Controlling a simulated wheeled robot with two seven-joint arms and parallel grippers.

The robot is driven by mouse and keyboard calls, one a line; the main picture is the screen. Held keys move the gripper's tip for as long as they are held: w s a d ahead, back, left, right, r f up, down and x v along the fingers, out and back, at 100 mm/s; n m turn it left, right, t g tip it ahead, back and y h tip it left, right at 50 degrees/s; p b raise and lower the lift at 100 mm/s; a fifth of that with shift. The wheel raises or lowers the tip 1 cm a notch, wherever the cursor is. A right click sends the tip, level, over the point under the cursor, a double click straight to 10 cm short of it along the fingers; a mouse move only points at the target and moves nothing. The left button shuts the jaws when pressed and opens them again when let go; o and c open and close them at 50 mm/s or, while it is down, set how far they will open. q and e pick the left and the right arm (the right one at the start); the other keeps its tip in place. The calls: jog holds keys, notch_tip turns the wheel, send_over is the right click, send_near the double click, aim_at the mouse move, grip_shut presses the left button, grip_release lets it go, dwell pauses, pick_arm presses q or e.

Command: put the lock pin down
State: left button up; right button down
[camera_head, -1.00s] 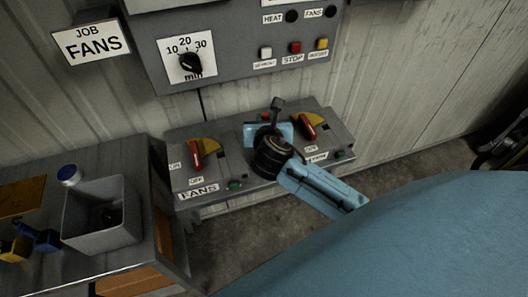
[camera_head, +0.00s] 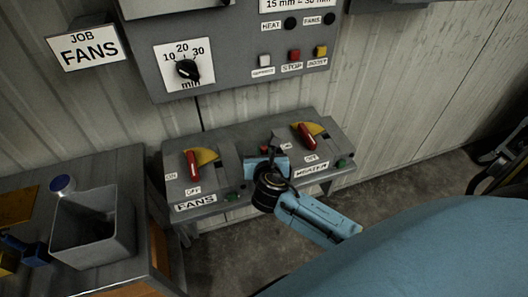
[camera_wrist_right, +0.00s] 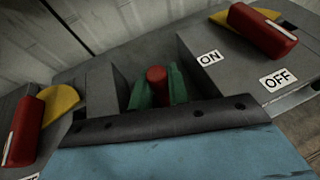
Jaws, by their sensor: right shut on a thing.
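My right gripper (camera_head: 264,151) is over the grey bench between two switch boxes. In the right wrist view its green finger pads (camera_wrist_right: 157,92) are closed on a small red piece with a rounded end (camera_wrist_right: 157,76), which I take to be the lock pin. The rest of the pin is hidden by the fingers and the gripper body. I cannot tell whether it touches the bench. The FANS switch (camera_head: 194,165) has a red lever and yellow plate; the HEATER switch (camera_head: 304,137) looks alike. My left gripper is not in view.
A grey open bin (camera_head: 124,247) and a blue-capped item (camera_head: 62,184) are on the cabinet at left. A control panel (camera_head: 225,75) with a dial and buttons hangs on the wall above. Red levers stand close on both sides of my right gripper.

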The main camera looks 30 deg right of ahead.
jog(key=c, duration=1.3)
grip_release()
jog(key=shift+c, duration=0.2)
jog(key=shift+s+a+r, duration=0.1)
jog(key=shift+s+r, duration=0.1)
jog(key=p+v, duration=0.2)
jog(key=v, duration=1)
jog(key=s+f+m+g+y, duration=0.15)
jog(key=s+f+m, duration=0.25)
jog(key=f, duration=0.6)
jog(key=s+f+m+g+y, duration=0.1)
jog(key=s+f+m+g, duration=0.2)
jog(key=f, duration=0.7)
jog(key=s+f+m+g+y, duration=0.2)
jog(key=s+f+m, duration=0.2)
jog(key=f, duration=0.6)
jog(key=s+f+m+g, duration=0.1)
jog(key=s+f+m, duration=0.3)
jog(key=s, duration=0.3)
jog(key=s+f+m+g+y, duration=0.1)
jog(key=s+f+m+g, duration=0.1)
jog(key=s+f+m, duration=0.2)
jog(key=s+d+f+m+g, duration=0.1)
jog(key=s+f+m, duration=0.3)
jog(key=s+m, duration=0.4)
jog(key=s, duration=0.4)
jog(key=shift+s+f+m+y, duration=0.15)
jog(key=shift+f+m+y, duration=0.05)
jog(key=shift+m+y, duration=0.2)
